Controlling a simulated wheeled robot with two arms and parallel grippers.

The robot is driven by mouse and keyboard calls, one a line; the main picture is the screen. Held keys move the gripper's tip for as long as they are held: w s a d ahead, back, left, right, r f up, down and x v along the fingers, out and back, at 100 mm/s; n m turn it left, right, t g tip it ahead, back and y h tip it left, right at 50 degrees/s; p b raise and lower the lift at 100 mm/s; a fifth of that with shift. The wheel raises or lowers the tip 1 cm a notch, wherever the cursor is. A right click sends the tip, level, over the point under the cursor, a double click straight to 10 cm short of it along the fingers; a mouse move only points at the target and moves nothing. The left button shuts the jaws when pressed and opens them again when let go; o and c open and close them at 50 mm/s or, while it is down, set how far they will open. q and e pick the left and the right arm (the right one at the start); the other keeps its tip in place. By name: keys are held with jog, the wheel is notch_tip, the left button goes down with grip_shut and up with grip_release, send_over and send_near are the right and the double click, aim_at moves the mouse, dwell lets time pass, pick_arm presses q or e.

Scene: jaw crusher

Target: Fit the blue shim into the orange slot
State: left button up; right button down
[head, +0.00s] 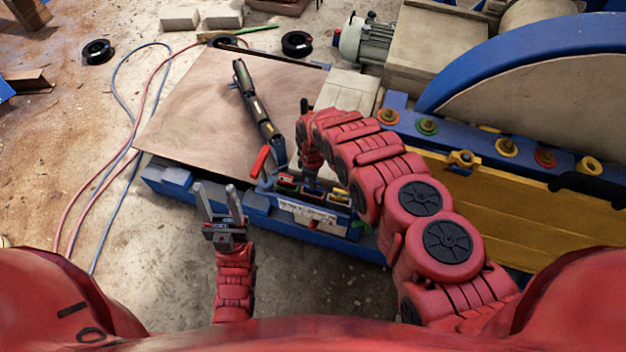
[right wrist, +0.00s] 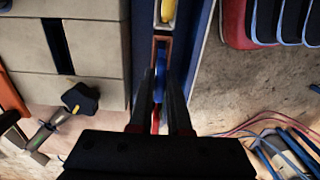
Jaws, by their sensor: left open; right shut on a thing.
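In the right wrist view, my right gripper (right wrist: 162,75) is shut on the blue shim (right wrist: 158,86), which stands upright between its dark fingertips. An orange-edged slot (right wrist: 161,40) lies just beyond the shim, in line with it. I cannot tell whether the shim's end is inside the slot. In the head view, my right gripper (head: 311,184) is over the small rack (head: 308,211) with coloured pieces, and its own arm partly covers it; the shim is hard to make out there. My left gripper (head: 219,196) is open and empty, left of the rack.
A yellow piece (right wrist: 168,10) sits past the orange slot. A wooden board (head: 200,110) with a long dark tool (head: 256,105) lies behind the rack. The blue and yellow crusher (head: 500,200) stands to the right. Hoses (head: 112,160) run along the floor at left.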

jog(key=shift+f+b, duration=0.4)
jog(key=shift+f, duration=0.15)
jog(key=c, duration=0.8)
grip_release()
notch_tip(320, 180, up, 8)
jog(key=shift+w+r+b, duration=0.1)
jog(key=shift+b, duration=0.95)
notch_tip(320, 180, up, 9)
jog(key=p, duration=0.5)
jog(key=shift+r, duration=0.15)
jog(key=shift+s, duration=0.2)
